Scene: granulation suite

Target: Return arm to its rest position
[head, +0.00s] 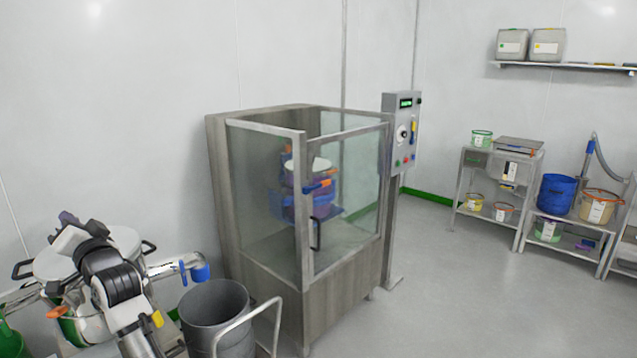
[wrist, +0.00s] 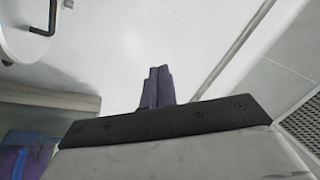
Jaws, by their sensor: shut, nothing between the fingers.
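My gripper (head: 68,218) shows at the lower left of the head view, at the end of my folded arm. It is raised in front of a large white-lidded vessel and well left of the glass cabinet. In the wrist view its two dark purple fingers (wrist: 156,84) stand together, with nothing between them. A pale surface lies beyond the fingertips, and part of a white round lid with a black handle (wrist: 38,30) shows at the upper left there.
A glass-fronted cabinet (head: 270,262) with its door closed holds a stacked coloured unit (head: 308,190). A control panel (head: 404,132) stands at its right. A grey bucket (head: 214,305) stands near my arm. Shelved benches (head: 500,160) line the right wall. The floor between is clear.

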